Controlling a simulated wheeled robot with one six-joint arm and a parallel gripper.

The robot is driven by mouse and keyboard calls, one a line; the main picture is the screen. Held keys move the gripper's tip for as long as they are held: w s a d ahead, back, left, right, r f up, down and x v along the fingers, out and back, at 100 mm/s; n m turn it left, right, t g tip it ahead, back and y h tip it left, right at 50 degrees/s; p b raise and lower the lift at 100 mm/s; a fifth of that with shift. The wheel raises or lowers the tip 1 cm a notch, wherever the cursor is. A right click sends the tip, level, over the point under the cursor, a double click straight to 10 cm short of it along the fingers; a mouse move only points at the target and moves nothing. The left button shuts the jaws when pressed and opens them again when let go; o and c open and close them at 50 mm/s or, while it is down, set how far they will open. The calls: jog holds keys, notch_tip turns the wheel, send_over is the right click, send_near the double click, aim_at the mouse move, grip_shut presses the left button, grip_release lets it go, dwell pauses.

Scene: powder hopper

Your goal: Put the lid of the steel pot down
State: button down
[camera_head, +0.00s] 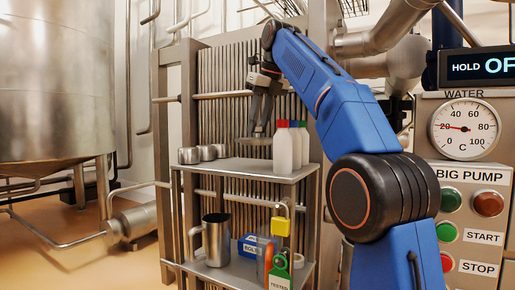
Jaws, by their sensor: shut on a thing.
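My gripper (258,122) points down above the upper shelf (245,170) of a steel rack. It is shut on a flat, round grey lid (255,140), which looks roughly level and a little above the shelf, between the small steel cups and the white bottles. The exact gap under the lid is hard to tell. An open steel pot with a side handle (216,240) stands upright on the lower shelf at the left; its top has no lid on it.
White bottles with coloured caps (283,150) stand close right of the lid. The upper shelf's front middle is clear.

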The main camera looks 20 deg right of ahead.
aim_at(260, 137)
jog(key=shift+f, duration=3.45)
jog(key=shift+f, duration=0.15)
jog(key=c, duration=1.4)
grip_release()
jog(key=shift+c, duration=0.2)
jog(key=v, duration=1.2)
